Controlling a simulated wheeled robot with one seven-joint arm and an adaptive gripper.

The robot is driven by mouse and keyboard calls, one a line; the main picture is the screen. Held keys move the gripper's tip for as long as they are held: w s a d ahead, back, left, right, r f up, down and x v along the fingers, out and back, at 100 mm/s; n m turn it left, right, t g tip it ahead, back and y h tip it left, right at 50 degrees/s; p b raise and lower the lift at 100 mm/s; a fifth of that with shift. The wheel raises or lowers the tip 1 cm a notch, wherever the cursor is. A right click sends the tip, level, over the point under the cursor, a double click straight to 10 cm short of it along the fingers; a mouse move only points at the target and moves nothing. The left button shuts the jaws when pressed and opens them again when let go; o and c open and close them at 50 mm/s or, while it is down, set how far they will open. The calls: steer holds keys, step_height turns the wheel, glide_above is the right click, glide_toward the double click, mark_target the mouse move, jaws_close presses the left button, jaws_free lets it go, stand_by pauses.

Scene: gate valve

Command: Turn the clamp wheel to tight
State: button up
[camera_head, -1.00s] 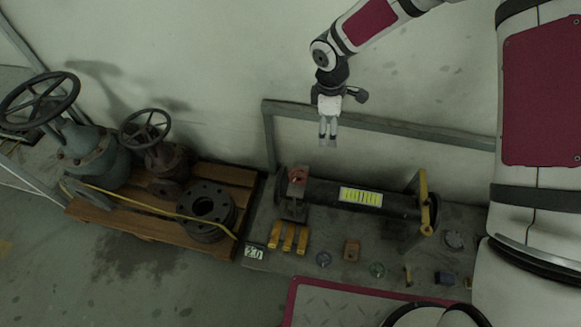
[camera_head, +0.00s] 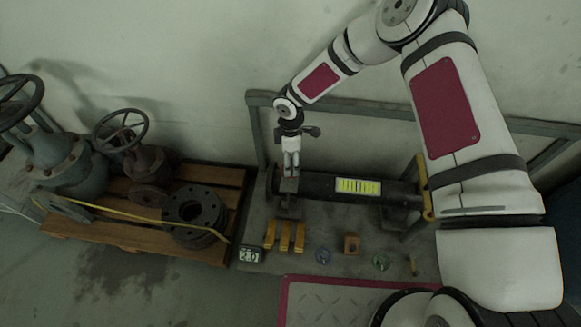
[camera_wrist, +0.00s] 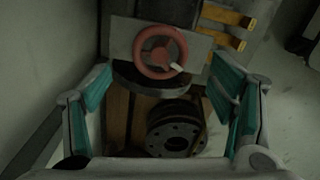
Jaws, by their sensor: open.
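The clamp wheel (camera_wrist: 160,52) is a small red ring with spokes and a white mark on its lower right rim. It sits on a grey plate (camera_wrist: 120,40) in the upper middle of the wrist view. My gripper (camera_wrist: 160,78) is open, with its teal-padded fingers spread to the left and right below the wheel in the picture. Nothing is held between them. In the head view my gripper (camera_head: 290,172) points down over the left end of the dark cylinder (camera_head: 320,187), and it largely hides the wheel there. I cannot tell whether the fingers touch the wheel.
Yellow bars (camera_head: 285,236) stand in front of the clamp, beside a small number display (camera_head: 249,255). A wooden pallet (camera_head: 120,238) with large valves lies at the left. A grey rail (camera_head: 365,110) runs behind the bench. Small parts lie on the bench front.

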steer(key=shift+f+b, duration=0.55)
steer(key=shift+f, duration=1.6)
steer(key=c, duration=1.1)
